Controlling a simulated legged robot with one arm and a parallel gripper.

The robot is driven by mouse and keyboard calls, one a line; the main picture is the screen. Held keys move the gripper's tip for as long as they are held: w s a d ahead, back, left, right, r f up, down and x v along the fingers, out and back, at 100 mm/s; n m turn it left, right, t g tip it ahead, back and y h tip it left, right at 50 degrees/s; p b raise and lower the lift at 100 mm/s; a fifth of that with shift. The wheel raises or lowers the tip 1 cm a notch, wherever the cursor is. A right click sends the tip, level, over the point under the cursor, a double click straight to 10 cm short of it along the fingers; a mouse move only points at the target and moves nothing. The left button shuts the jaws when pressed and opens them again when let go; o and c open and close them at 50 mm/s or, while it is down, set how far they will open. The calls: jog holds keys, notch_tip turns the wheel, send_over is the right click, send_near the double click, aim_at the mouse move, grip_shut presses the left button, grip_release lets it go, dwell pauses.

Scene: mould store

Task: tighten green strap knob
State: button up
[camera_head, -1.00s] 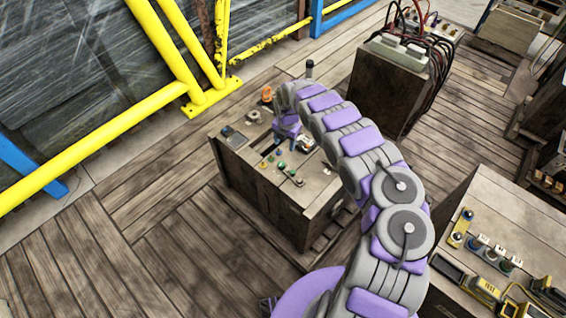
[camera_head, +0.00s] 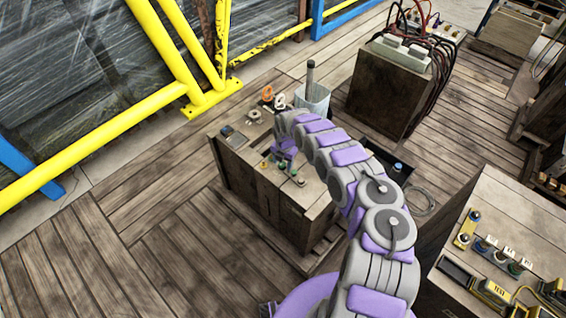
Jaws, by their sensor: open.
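A wooden crate (camera_head: 256,202) stands in the middle of the view with small fittings on its top. A small green knob (camera_head: 281,165) sits among them near the front edge. I cannot tell whether it is the strap knob, and the strap itself is not clear. My purple and grey arm reaches over the crate from the lower right. My gripper (camera_head: 283,152) points down just behind the green knob and is open. Its fingertips are small and partly hidden, so I cannot tell whether they touch anything.
A yellow knob (camera_head: 264,165) sits left of the green one. A pale bin (camera_head: 316,100) stands behind the crate. A cabinet with cables (camera_head: 388,90) is at the back right, and a bench (camera_head: 492,215) at the right. Yellow rails (camera_head: 105,147) run along the left. The front-left floor is clear.

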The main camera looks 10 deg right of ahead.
jog(key=shift+a, duration=0.15)
jog(key=shift+c, duration=0.8)
jog(key=c, duration=0.9)
